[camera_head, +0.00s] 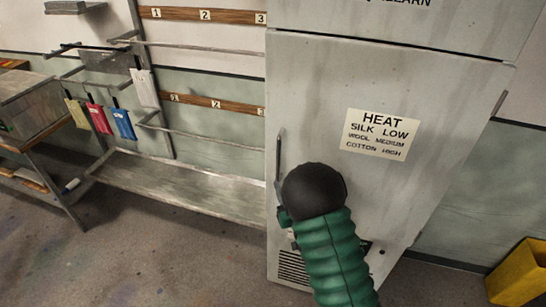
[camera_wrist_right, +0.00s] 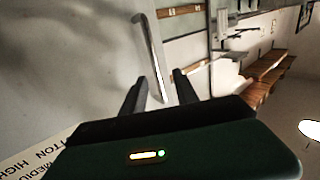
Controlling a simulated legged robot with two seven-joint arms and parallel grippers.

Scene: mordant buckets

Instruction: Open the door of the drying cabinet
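The drying cabinet (camera_head: 310,105) is a tall grey unit, and its door appears shut. A slim vertical metal handle (camera_head: 279,160) runs along the door's left edge. My right arm reaches up to the handle's lower part, and its dark round wrist hides most of the right gripper (camera_head: 284,215). In the right wrist view the handle (camera_wrist_right: 154,50) is a pale bar, its lower end lying between the two dark fingers in the picture. The right gripper (camera_wrist_right: 158,77) is open there; I cannot tell whether a finger touches the bar. My left gripper is not in view.
A label (camera_head: 378,134) about heat is on the door. A metal shelf (camera_head: 185,187) and rails with coloured tags (camera_head: 100,118) stand to the left. A yellow bin (camera_head: 520,273) is at the lower right. The floor (camera_head: 150,260) left of the cabinet is clear.

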